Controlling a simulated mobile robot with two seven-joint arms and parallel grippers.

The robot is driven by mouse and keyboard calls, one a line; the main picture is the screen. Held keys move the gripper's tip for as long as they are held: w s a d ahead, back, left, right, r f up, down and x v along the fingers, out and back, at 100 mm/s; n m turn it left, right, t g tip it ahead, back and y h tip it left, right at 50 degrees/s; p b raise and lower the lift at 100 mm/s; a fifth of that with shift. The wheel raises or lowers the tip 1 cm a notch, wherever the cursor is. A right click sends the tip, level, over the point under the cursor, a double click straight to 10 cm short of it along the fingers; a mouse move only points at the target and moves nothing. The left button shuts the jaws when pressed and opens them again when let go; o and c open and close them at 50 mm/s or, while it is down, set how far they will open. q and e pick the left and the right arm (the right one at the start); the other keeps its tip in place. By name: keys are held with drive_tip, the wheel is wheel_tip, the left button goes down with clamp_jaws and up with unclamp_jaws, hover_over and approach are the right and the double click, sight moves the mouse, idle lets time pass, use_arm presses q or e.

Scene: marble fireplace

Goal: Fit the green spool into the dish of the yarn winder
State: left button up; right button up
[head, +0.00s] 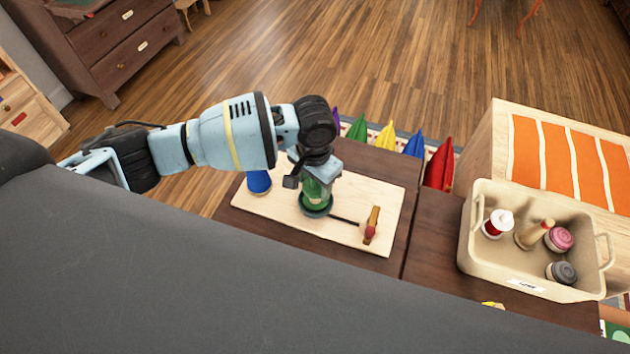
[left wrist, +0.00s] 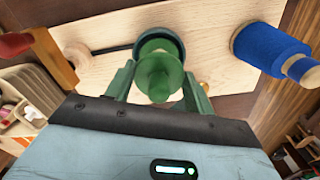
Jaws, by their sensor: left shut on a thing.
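The green spool (head: 315,191) is upright in my left gripper (head: 312,178), whose two fingers are shut on it. The spool also shows in the left wrist view (left wrist: 158,76) between the fingers (left wrist: 155,88). The dark green dish (head: 316,210) of the yarn winder is directly under the spool, and its rim shows around the spool's far end in the left wrist view (left wrist: 172,37). I cannot tell if the spool rests fully on the dish floor. The winder's pale wooden board (head: 285,227) carries a blue spool (head: 259,182). My right gripper is out of view.
A dark rod runs from the dish to a wooden upright with a red knob (head: 370,230). A beige crate (head: 478,262) with several small items stands at the right. Several coloured pointed shapes (head: 387,135) stand behind the dark table (head: 430,240).

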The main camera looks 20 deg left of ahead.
use_arm(q)
drive_tip(key=shift+f, duration=0.35)
drive_tip(key=o, duration=0.9)
drive_tip(key=shift+o, duration=0.5)
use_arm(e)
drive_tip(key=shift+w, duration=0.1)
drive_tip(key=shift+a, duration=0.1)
use_arm(q)
wheel_tip(320, 180, up, 11)
drive_tip(key=shift+f+p, duration=0.1)
drive_tip(key=shift+p, duration=0.6)
drive_tip(key=shift+r, duration=0.75)
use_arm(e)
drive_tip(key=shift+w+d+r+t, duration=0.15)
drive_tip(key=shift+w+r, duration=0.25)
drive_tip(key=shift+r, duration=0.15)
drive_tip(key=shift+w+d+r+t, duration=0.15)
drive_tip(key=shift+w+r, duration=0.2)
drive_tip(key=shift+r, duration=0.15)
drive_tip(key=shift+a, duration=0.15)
